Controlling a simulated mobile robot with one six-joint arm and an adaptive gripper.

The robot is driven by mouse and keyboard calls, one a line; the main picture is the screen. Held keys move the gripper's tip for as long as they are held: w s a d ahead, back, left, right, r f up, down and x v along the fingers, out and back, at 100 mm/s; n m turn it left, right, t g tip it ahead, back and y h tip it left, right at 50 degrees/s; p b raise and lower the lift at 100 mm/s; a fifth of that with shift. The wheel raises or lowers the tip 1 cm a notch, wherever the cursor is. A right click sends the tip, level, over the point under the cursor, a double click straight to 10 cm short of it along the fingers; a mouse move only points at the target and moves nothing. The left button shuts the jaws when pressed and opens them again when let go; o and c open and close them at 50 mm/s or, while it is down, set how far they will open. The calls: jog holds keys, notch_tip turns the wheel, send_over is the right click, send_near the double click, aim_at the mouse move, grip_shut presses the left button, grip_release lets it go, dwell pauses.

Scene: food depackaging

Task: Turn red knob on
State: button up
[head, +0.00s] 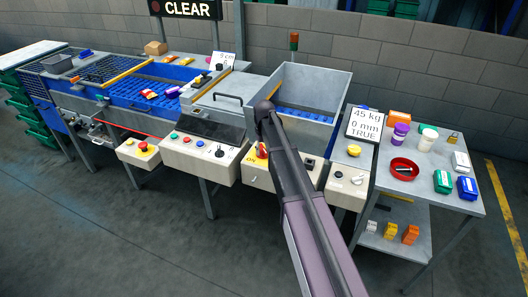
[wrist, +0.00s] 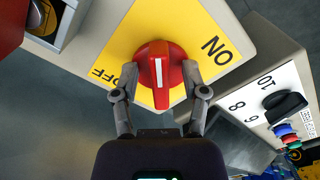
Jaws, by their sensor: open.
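The red knob (wrist: 161,64) sits on a yellow plate (wrist: 205,27) in the wrist view, with "ON" printed to the right and "OFF" to the left. Its grip bar, with a white line, points down the picture toward my gripper, between the two labels. My gripper (wrist: 160,76) is open, with one finger on each side of the knob. I cannot tell whether the fingers touch it. In the head view the red knob (head: 262,151) shows on the front of a cream control box (head: 285,182), partly behind my arm.
A black selector with numbers (wrist: 285,104) is on the neighbouring box at the right of the wrist view. In the head view, a box with a yellow button (head: 354,151) stands just right, and a panel with several buttons (head: 199,153) stands left.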

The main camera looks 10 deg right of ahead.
grip_shut()
jog(key=shift+m, duration=0.3)
jog(key=m, duration=0.4)
jog(key=shift+a, duration=0.2)
jog(key=m, duration=0.4)
jog(key=shift+a, duration=0.2)
jog(key=shift+m, duration=0.3)
